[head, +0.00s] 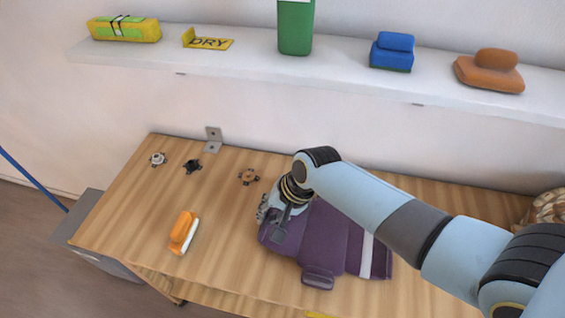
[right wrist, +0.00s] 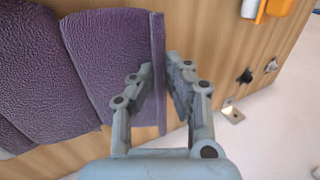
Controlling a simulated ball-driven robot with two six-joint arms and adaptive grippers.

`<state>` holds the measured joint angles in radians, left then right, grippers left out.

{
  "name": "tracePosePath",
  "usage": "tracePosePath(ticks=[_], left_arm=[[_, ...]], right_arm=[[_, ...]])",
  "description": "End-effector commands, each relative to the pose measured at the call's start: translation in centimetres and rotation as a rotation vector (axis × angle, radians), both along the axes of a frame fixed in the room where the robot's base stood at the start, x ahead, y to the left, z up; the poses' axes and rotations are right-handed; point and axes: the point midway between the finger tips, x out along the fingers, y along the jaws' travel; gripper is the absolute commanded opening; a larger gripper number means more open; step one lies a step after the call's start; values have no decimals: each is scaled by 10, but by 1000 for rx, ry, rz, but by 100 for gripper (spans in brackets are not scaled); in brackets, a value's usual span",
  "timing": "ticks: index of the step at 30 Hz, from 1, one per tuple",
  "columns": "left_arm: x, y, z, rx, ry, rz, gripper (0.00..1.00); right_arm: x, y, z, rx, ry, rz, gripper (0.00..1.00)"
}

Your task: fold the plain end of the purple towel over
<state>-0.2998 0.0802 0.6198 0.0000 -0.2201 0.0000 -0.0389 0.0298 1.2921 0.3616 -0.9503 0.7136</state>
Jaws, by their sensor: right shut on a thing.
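The purple towel (head: 332,238) lies on the wooden table top, with a white stripe near its right end. Its plain end is at the left, partly behind my right gripper (head: 277,224). In the right wrist view the towel (right wrist: 105,50) fills the left side, and its upturned edge stands between the fingers of my right gripper (right wrist: 163,82). The right gripper is shut on that plain edge. A small purple flap sticks out at the towel's front side. My left gripper is not in view.
An orange and white brush (head: 183,232) lies left of the towel. Several small knobs, including a black one (head: 192,166), and a metal bracket (head: 213,139) are along the back. A basket (head: 549,207) stands at the right. A shelf (head: 250,62) with items hangs above.

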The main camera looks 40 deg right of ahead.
Motion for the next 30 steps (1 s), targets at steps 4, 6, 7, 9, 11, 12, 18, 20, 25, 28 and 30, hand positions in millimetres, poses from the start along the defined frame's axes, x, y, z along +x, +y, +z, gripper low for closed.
tracePosePath(ticks=[4, 6, 7, 9, 11, 12, 18, 20, 25, 28, 30], left_arm=[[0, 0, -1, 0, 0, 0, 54], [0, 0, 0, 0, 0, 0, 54], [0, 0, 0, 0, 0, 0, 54], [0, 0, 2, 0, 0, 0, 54], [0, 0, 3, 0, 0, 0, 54], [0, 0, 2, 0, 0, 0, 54], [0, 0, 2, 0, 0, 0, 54], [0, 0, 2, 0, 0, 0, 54], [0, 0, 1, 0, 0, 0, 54], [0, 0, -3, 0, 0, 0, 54], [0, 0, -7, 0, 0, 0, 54]], right_arm=[[0, 0, 0, 0, 0, 0, 0], [0, 0, 0, 3, -4, 0, 0], [-1, -1, 0, 7, -9, 1, 0], [-3, -3, 3, 26, -33, 1, 0], [-5, -4, 6, 47, -57, 0, 0], [-6, -5, 6, 59, -72, 2, 0], [-8, -6, 10, 88, -109, 2, 0], [-7, -6, 10, 89, -110, 3, 0], [-8, -7, 10, 93, -114, 3, 0], [-12, -10, 11, 118, -144, 4, 0], [-14, -11, 12, 140, -173, 3, 0]])
